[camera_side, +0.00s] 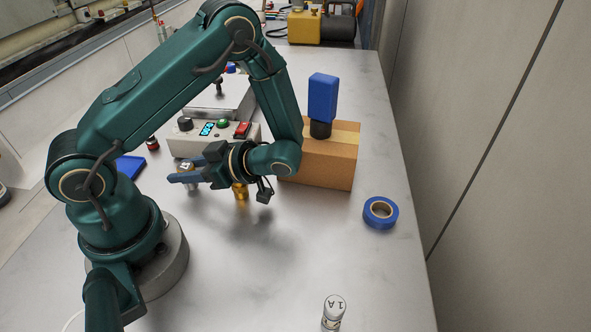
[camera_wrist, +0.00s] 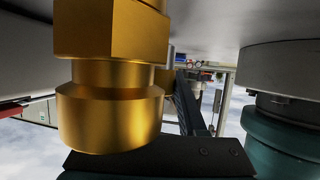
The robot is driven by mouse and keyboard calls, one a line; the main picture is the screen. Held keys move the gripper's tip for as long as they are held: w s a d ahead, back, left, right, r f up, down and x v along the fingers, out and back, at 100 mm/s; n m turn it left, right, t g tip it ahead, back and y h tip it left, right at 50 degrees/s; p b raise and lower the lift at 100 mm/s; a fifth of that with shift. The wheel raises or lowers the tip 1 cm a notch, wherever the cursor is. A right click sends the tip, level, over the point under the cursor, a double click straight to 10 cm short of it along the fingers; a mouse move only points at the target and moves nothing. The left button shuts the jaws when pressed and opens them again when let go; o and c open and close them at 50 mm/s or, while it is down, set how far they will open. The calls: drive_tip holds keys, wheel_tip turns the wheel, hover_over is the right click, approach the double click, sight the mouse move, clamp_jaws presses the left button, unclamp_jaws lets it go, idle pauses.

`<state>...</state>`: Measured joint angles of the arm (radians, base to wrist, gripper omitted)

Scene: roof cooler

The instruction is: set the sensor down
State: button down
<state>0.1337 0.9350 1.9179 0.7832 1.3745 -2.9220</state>
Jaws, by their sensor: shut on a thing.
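My gripper (camera_side: 187,172), low over the bench at the left, has its blue fingers pointing left in the side view. It is shut on a small upright cylinder, taken to be the sensor (camera_side: 186,164), with a dark mark on its pale top. The fingers cover its middle, and I cannot tell whether its base touches the bench. In the wrist view, the held thing is not clearly seen. A brass fitting (camera_wrist: 110,105) fills the left of that view, which is upside down. The fitting also shows below my wrist in the side view (camera_side: 240,191).
A control box (camera_side: 213,139) with buttons stands behind my gripper. A cardboard box (camera_side: 327,165) carries a blue block (camera_side: 322,98) on a black base. Blue tape (camera_side: 381,212) lies at right, and a cylinder marked 1A (camera_side: 333,311) stands in front. The middle bench is clear.

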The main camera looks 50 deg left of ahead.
drive_tip(key=shift+f, duration=0.4)
drive_tip(key=shift+c, duration=2)
unclamp_jaws()
